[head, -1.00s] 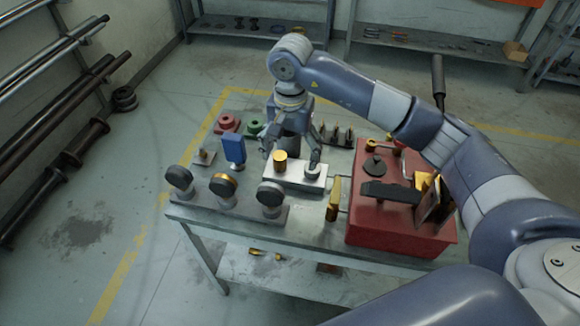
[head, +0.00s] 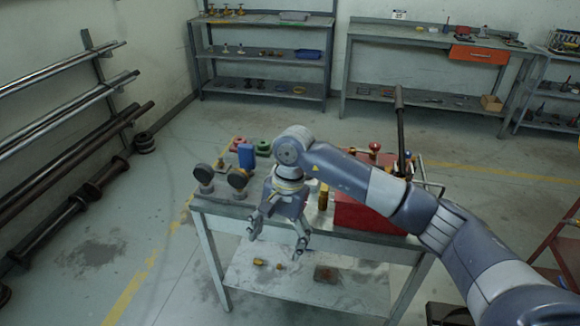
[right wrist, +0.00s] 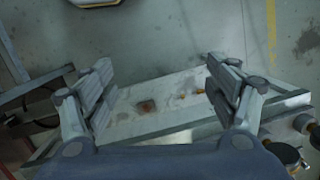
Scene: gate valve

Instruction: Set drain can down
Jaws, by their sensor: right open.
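I cannot pick out a drain can with certainty in either view. My right gripper (head: 277,238) is open, its fingers pointing down in front of the front edge of the work table (head: 222,209). In the right wrist view my right gripper (right wrist: 160,68) has its fingers wide apart with nothing between them. Below and beyond them shows the lower shelf (right wrist: 125,122). A rounded pale thing with a yellow rim (right wrist: 95,2) is cut off at the top of that view; I cannot tell what it is. My left gripper is not in view.
Gauges (head: 204,174), a blue part (head: 246,156) and a red box (head: 365,214) stand on the table. Small brass pieces (head: 259,262) and a brown piece (head: 327,273) lie on the lower shelf. Pipe racks (head: 70,106) line the left wall. Floor left of the table is clear.

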